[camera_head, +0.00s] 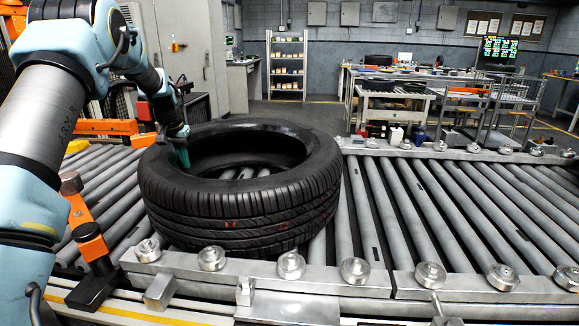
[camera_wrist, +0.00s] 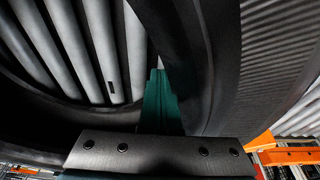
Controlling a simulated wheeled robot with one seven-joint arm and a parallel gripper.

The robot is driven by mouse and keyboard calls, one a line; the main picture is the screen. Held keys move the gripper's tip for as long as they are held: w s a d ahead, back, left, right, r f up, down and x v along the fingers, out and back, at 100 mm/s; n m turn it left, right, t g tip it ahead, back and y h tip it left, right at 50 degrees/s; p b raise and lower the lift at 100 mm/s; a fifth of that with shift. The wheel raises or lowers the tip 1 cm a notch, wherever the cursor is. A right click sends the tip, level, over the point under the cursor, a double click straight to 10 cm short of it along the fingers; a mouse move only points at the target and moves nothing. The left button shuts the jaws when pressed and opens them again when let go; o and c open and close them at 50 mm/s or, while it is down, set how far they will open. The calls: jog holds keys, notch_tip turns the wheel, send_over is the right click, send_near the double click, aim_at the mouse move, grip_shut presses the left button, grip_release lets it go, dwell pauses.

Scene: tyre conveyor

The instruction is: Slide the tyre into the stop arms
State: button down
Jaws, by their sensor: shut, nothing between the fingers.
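The black tyre (camera_head: 245,205) lies flat on the roller conveyor, its tread facing me and marked with small red spots. My gripper (camera_head: 183,158) has teal fingers, shut and empty, pointing down into the tyre's hole at its left inner side. The wrist view shows the fingers (camera_wrist: 161,98) close against the tyre's wall (camera_wrist: 215,60); whether they touch it I cannot tell. An orange stop arm (camera_head: 88,228) stands at the near left of the tyre, and another orange stop arm (camera_head: 105,127) is on the far left. The tyre's left edge lies near both.
The conveyor rollers (camera_head: 400,205) are bare to the right of the tyre. A metal rail with round guide wheels (camera_head: 291,266) runs along the near edge, and a similar rail (camera_head: 470,152) along the far edge. Workbenches and a shelf (camera_head: 287,68) stand behind.

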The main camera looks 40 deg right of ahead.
jog(key=shift+w+a+p, duration=0.6)
jog(key=shift+w+a, duration=1.15)
jog(key=shift+a, duration=0.05)
jog(key=shift+w+a+p, duration=0.75)
jog(key=shift+w+a, duration=0.95)
jog(key=shift+a, duration=0.05)
jog(key=shift+w+a+p, duration=0.85)
jog(key=shift+w+a, duration=0.85)
jog(key=shift+a, duration=0.15)
jog(key=shift+w, duration=0.1)
